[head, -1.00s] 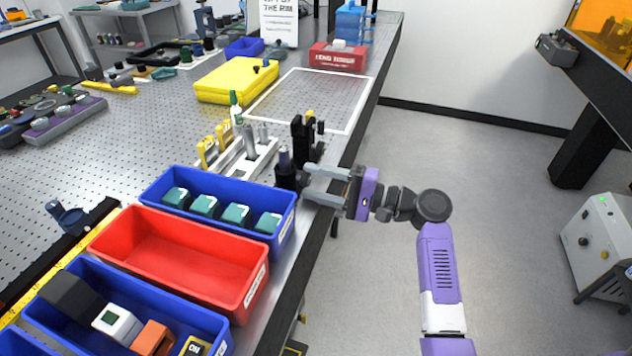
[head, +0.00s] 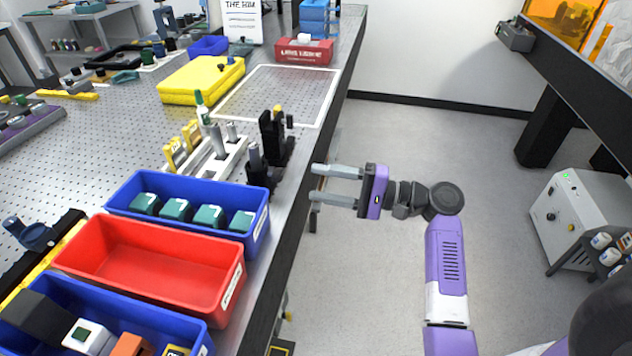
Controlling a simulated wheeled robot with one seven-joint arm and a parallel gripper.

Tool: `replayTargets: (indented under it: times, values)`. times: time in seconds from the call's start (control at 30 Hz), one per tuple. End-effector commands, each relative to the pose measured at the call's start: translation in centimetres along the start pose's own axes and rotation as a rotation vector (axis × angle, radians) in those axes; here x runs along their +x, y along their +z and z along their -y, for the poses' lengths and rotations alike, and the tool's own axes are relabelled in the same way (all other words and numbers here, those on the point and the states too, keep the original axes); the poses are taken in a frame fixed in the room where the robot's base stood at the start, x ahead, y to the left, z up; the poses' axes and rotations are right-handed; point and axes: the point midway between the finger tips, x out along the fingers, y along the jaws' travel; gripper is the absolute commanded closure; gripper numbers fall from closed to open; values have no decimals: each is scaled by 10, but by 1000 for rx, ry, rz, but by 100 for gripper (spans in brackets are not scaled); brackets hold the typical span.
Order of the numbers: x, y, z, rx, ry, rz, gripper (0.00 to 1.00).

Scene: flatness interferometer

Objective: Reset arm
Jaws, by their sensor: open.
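My gripper (head: 314,183) is at the end of my purple and white arm (head: 446,260), right of the optical table (head: 90,165). Its two grey fingers point left and are apart, with nothing between them. In the picture it lies over the floor, just off the table's right edge. A black post mount (head: 273,140) and a dark holder with a grey top (head: 256,168) stand on the table, left of the fingertips and apart from them.
A blue bin (head: 255,238) with several teal-topped parts, an empty red bin (head: 160,265) and another blue bin (head: 150,325) line the table's near edge. A white instrument cabinet (head: 575,215) stands at right. The floor (head: 400,150) between is clear.

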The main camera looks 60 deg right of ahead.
Motion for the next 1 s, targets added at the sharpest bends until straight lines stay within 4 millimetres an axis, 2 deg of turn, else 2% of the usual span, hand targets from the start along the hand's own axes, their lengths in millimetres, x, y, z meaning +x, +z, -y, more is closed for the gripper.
replayTargets:
  times: [0.53,0.63,0.77,0.9,1.0]
  values:
    - [0,-2,1,-14,-5,-8,50]
    - [0,-19,5,-50,-15,-78,50]
    - [-4,-56,11,-166,12,-259,50]
    - [-16,-79,-11,-321,121,-465,50]
    - [-27,-80,-34,-461,229,-582,50]
